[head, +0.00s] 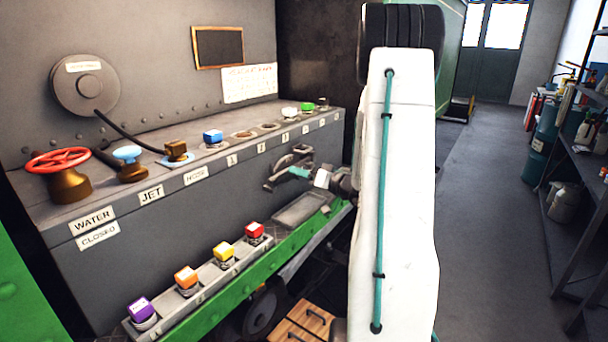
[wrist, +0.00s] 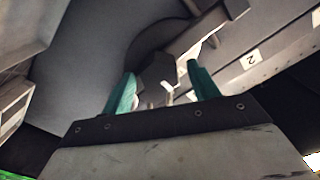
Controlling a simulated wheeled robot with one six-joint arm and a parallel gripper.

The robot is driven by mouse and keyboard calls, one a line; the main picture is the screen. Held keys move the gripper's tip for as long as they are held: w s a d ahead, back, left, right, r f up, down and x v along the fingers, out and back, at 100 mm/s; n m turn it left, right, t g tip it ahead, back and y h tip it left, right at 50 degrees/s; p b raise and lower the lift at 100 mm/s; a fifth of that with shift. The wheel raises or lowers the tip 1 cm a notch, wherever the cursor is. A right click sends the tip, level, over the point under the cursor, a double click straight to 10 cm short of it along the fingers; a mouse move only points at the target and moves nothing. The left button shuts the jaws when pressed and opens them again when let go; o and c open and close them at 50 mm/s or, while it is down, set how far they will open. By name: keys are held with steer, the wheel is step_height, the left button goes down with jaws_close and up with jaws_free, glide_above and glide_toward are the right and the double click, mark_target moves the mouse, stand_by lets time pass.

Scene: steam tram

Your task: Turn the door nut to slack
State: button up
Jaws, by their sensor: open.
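The door nut (wrist: 160,70) looks like a dark, angular block on a grey metal bar (wrist: 205,28) in the wrist view. My gripper (wrist: 161,76) is open, with one teal finger on each side of the block. I cannot tell whether the fingers touch it. In the head view my gripper (head: 299,173) reaches to the dark metal fitting (head: 283,162) on the front of the grey cabinet. My white arm hides part of the area to its right, and the nut itself is hard to make out there.
The grey cabinet top (head: 140,145) carries a red wheel (head: 58,160), a blue-topped valve (head: 127,155) and several coloured blocks. A green-edged ledge (head: 235,290) below holds purple, orange, yellow and red blocks. The right-hand shelf (head: 575,150) holds bottles. The aisle floor (head: 485,230) is clear.

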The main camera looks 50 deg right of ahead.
steer(key=c, duration=1)
steer(key=shift+n, duration=0.4)
steer(key=n, duration=1.9)
steer(key=shift+a, duration=0.1)
steer(key=shift+f, duration=0.1)
steer(key=o, duration=1)
